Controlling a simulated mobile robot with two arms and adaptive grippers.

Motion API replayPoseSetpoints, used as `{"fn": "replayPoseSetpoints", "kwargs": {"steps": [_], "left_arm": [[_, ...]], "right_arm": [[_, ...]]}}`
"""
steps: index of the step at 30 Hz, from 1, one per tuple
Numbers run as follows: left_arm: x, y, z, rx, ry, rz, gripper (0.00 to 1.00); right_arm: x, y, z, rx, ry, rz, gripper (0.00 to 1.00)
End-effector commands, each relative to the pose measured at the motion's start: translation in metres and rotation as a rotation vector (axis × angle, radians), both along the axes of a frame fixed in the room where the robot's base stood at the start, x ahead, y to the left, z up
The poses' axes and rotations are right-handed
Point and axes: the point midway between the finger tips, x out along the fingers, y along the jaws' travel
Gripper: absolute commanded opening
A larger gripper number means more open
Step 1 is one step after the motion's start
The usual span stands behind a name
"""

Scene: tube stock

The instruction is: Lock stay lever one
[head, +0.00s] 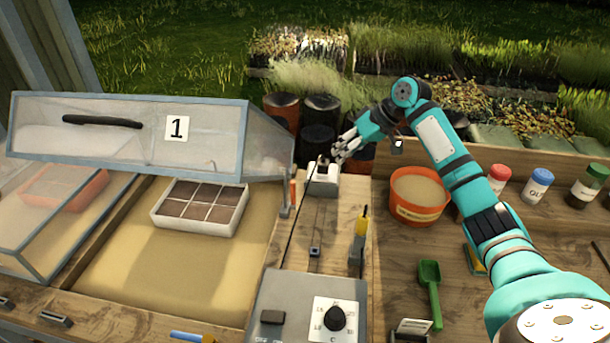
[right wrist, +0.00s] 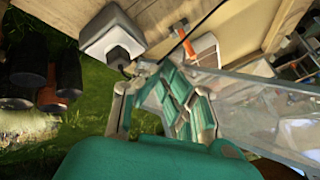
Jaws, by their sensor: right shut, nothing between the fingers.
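The lid marked 1 (head: 215,125) is raised over a sandy bed at the left of the head view. A small orange-tipped piece (head: 292,192), probably the stay lever, stands at the lid's right side. An orange piece also shows in the right wrist view (right wrist: 187,42). A white block with a dark knob (head: 323,180) sits just right of it; the block is at the upper left of the right wrist view (right wrist: 110,38). My right gripper (head: 340,152) is shut and empty, close above and behind the block. Contact cannot be told. My left gripper is out of view.
A white seed tray (head: 200,210) lies in the bed. A grey dial box (head: 308,305) and a yellow-handled tool (head: 361,228) are in front. Dark pots (head: 320,120) stand behind.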

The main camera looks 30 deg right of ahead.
Motion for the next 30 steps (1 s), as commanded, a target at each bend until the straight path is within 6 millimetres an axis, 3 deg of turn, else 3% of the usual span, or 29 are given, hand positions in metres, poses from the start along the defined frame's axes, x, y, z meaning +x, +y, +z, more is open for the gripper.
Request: {"fn": "replayPoseSetpoints", "kwargs": {"steps": [8, 20, 24, 30], "left_arm": [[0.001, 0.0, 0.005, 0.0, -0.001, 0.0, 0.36], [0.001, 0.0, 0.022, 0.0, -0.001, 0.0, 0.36], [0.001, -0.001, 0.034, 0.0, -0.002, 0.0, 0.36], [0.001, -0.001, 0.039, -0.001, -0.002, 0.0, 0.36]], "right_arm": [[0.007, 0.009, -0.015, 0.001, 0.002, 0.0, 0.0], [0.04, 0.047, -0.08, 0.003, 0.003, 0.001, 0.0], [0.041, 0.068, -0.077, 0.0, 0.001, 0.003, 0.0], [0.042, 0.083, -0.079, -0.001, 0.0, 0.0, 0.0]]}}
